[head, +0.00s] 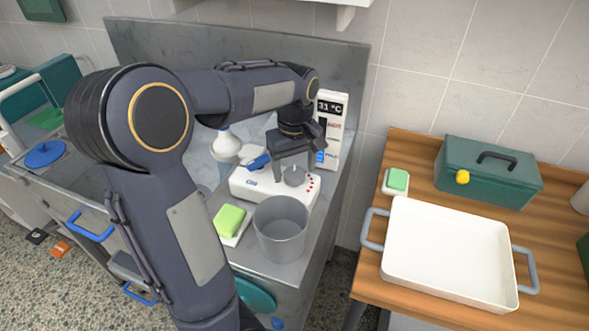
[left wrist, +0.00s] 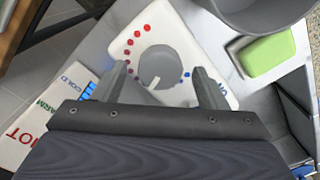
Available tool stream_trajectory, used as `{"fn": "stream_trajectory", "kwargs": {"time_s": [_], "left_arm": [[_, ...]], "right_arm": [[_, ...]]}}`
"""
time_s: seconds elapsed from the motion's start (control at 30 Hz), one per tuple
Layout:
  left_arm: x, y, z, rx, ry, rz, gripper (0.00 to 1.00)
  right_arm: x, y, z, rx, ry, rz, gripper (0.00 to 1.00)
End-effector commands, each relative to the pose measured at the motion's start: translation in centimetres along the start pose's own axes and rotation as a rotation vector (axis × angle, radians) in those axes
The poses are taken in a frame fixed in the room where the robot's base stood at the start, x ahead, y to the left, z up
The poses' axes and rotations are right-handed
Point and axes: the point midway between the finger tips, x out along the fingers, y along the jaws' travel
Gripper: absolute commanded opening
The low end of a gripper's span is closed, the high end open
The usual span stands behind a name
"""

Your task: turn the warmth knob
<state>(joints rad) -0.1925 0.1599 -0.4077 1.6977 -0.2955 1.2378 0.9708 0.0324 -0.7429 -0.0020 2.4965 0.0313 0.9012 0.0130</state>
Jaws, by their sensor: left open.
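The warmth knob (head: 294,178) is a round grey dial on a white unit (head: 250,190) on the metal counter. In the left wrist view the knob (left wrist: 168,66) has a white pointer mark toward the lower left, with red dots on one side and blue dots on the other. My left gripper (head: 291,168) points down at the knob. In the left wrist view the open fingers (left wrist: 161,70) show on either side of it with gaps; I cannot tell their height relative to it. My right gripper is not in view.
A display panel (head: 331,125) reading 31 °C stands behind the unit. A grey bucket (head: 281,228) and a green sponge (head: 230,219) stand in front. A wooden table (head: 370,282) at right holds a white tray (head: 450,294) and a green box (head: 487,175).

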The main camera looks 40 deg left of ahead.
Motion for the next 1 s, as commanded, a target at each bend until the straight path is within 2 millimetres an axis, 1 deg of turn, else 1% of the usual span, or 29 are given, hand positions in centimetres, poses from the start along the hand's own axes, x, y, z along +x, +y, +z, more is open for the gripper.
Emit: {"fn": "stream_trajectory", "kwargs": {"time_s": [0.03, 0.1, 0.37, 0.47, 0.7, 0.73, 1.0], "left_arm": [[0.48, -0.02, -0.01, -0.001, 0.000, -0.001, 0.66], [0.82, -0.04, -0.01, -0.001, 0.000, 0.000, 0.66], [0.99, -0.04, -0.02, -0.001, 0.000, 0.001, 0.66], [0.97, -0.03, -0.02, 0.000, 0.000, 0.001, 0.56], [0.95, -0.03, -0.02, 0.000, 0.000, 0.001, 0.24], [0.95, -0.03, -0.02, 0.000, 0.000, 0.001, 0.22], [0.88, -0.04, -0.04, 0.035, 0.001, 0.001, 0.22]], "right_arm": [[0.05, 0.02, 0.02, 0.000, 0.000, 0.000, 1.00], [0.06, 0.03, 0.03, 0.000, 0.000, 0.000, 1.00], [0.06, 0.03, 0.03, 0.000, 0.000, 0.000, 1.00], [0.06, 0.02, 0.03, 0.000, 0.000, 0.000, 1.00], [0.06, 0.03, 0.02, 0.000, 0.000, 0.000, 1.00], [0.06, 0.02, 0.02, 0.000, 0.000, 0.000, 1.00], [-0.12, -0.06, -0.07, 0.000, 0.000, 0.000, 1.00]]}}
